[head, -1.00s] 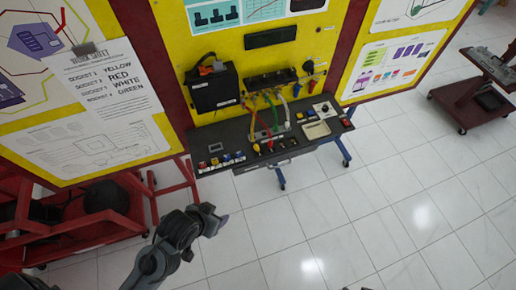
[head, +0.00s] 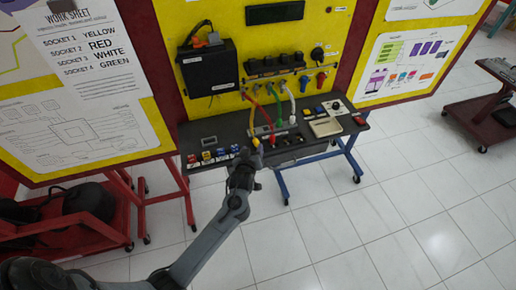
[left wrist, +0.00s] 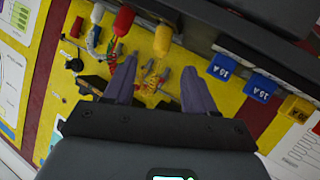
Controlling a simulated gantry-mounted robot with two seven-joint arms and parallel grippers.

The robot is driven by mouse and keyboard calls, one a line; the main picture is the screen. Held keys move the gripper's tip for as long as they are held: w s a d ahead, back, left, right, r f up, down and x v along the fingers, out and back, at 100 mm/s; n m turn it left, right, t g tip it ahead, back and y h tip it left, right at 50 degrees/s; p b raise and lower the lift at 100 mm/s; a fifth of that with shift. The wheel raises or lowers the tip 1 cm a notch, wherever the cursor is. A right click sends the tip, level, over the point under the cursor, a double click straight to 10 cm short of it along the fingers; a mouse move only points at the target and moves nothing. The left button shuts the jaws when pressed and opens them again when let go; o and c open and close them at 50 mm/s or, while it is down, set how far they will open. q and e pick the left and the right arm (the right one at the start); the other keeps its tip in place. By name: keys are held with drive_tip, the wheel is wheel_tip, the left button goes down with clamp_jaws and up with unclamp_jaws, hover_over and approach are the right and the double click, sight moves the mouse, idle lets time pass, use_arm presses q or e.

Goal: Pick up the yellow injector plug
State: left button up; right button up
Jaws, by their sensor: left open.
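The yellow injector plug (head: 256,142) is at the front of the dark bench shelf, on the end of a yellow cable. It also shows in the left wrist view (left wrist: 162,40), upper middle. My left gripper (head: 246,160) is just in front of the plug and partly covers the shelf edge there. In the left wrist view my left gripper (left wrist: 160,68) is open and empty, with the plug beyond its two fingertips, roughly between them. I see no contact. My right gripper is not in view.
The red plug (left wrist: 123,20) is close beside the yellow one. Blue fuses (left wrist: 225,67) and a yellow fuse (left wrist: 297,108) sit on the other side. Red, green and white cables rise to the yellow panel. A black box (head: 209,70) hangs on it. The worksheet (head: 85,50) is at left.

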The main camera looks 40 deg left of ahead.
sight(255, 142)
use_arm(q)
drive_tip(key=x, duration=0.4)
drive_tip(key=shift+w+r, duration=0.1)
drive_tip(key=shift+w, duration=0.2)
drive_tip(key=shift+b+x, duration=0.5)
drive_tip(key=shift+x, duration=2.35)
drive_tip(key=shift+s+f, duration=0.1)
drive_tip(key=shift+f, duration=0.1)
drive_tip(key=c, duration=1)
drive_tip(key=shift+r, duration=0.1)
drive_tip(key=shift+c, duration=0.2)
